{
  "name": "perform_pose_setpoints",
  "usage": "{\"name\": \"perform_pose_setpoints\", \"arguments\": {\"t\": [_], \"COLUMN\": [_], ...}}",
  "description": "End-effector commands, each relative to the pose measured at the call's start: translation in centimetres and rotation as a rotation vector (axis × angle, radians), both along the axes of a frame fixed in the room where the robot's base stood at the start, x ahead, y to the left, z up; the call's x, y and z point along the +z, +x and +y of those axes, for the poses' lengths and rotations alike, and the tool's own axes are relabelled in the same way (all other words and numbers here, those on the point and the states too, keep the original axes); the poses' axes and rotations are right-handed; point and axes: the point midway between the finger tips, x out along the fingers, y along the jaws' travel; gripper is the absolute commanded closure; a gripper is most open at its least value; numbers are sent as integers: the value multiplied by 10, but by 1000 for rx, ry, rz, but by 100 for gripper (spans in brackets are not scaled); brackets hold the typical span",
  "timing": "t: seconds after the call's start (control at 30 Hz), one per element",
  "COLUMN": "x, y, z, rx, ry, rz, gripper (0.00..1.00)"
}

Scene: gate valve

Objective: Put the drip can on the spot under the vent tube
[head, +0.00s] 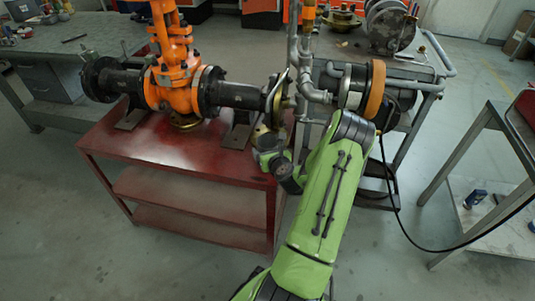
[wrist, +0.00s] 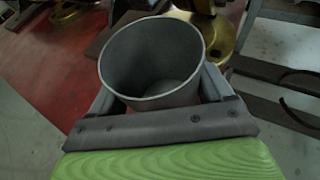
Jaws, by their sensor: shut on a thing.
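The drip can is a grey, round, open-topped cup (wrist: 150,88). In the wrist view it stands between the two fingers of my gripper (wrist: 158,82), which is shut on it. I see into its empty-looking inside. In the head view my gripper (head: 266,140) is at the right end of the red bench, below the black pipe's end flange; the can cannot be made out there. The orange gate valve (head: 172,82) stands on the red bench (head: 150,150). I cannot clearly pick out the vent tube or the marked spot.
A brass flanged part (wrist: 222,38) is close behind the can at the right in the wrist view. Grey pipework and an orange-rimmed wheel (head: 376,90) are on a cart right of my gripper. The red bench's front top is clear. A grey workbench (head: 75,45) stands at left.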

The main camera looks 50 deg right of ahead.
Motion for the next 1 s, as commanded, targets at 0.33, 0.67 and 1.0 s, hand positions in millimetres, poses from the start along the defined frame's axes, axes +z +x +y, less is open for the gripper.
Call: {"name": "perform_pose_setpoints", "arguments": {"t": [0.33, 0.67, 1.0], "x": [-1, 8, 40], "y": [0, -15, -80], "z": [0, 10, 55], "rx": [1, 0, -5], "ry": [0, 5, 10], "rz": [0, 2, -1], "gripper": [0, 0, 0]}}
